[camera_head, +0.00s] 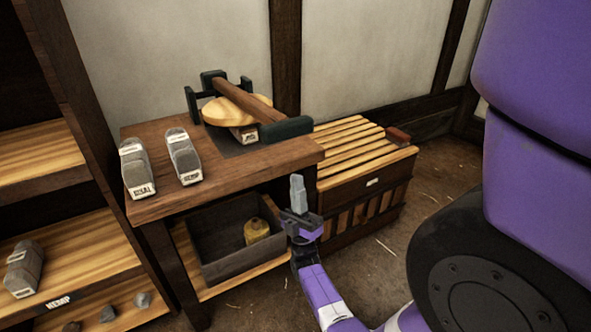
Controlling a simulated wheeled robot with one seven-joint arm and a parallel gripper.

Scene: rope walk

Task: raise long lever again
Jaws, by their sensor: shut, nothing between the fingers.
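The long lever (243,97) is a brown wooden bar on top of the table. It runs from a dark green bracket (213,78) at the back to a thick dark green grip (286,130) near the table's right edge. The lever lies low across a round pale wooden disc (222,111), and a grey labelled bundle (244,134) shows under the disc. My gripper (297,185) is shut and empty, its fingers pointing up. In the picture it is below the green grip, near the table's front right corner, apart from the lever.
A slatted crate (355,155) stands at the right with a small red-brown block (398,136). Shelves (75,254) are at the left.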

